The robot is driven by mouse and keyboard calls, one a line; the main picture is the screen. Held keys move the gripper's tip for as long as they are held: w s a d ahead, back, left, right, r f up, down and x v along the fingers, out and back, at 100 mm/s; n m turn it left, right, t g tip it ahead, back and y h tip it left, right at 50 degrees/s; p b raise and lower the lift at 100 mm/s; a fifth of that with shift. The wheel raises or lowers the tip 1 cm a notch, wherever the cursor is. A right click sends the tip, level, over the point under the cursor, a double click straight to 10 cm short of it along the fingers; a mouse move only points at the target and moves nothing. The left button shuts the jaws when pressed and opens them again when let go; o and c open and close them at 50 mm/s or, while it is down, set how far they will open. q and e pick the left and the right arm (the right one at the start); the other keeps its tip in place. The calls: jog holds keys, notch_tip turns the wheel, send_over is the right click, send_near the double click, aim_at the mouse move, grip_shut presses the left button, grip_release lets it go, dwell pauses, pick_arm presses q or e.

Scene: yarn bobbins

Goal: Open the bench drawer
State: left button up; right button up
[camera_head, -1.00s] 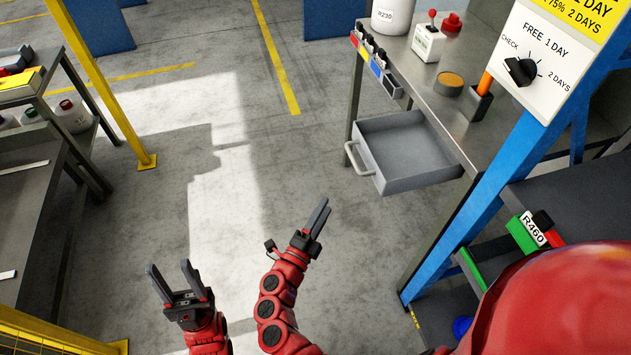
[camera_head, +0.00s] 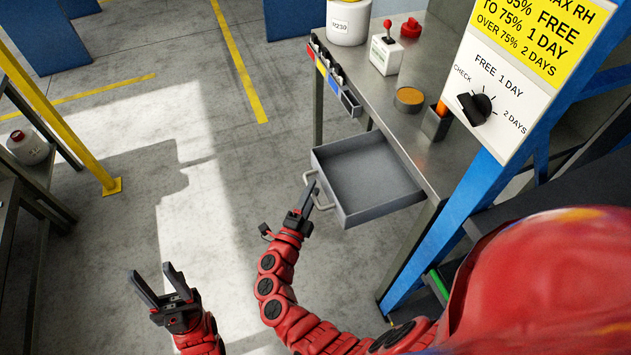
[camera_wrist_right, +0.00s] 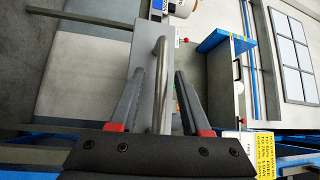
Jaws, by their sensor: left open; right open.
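The bench drawer (camera_head: 368,180) is an empty grey tray standing pulled out from under the metal bench in the head view. Its pale bar handle (camera_head: 318,195) is on the front face. My right gripper (camera_head: 309,196) is at the handle, and its arm partly covers that area. In the right wrist view the handle (camera_wrist_right: 160,85) runs between the two open fingers of the right gripper (camera_wrist_right: 158,100), with a visible gap on both sides. My left gripper (camera_head: 155,285) is open and empty above the floor at the lower left.
The metal bench (camera_head: 440,160) carries a white tub (camera_head: 348,22), a box with a red joystick (camera_head: 386,55), and an orange-topped round tin (camera_head: 409,98). A blue post (camera_head: 450,215) with a dial sign (camera_head: 498,90) stands right of the drawer. Floor left of the drawer is clear.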

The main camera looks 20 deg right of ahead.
jog(key=shift+r, duration=0.1)
grip_shut()
dwell(1.4)
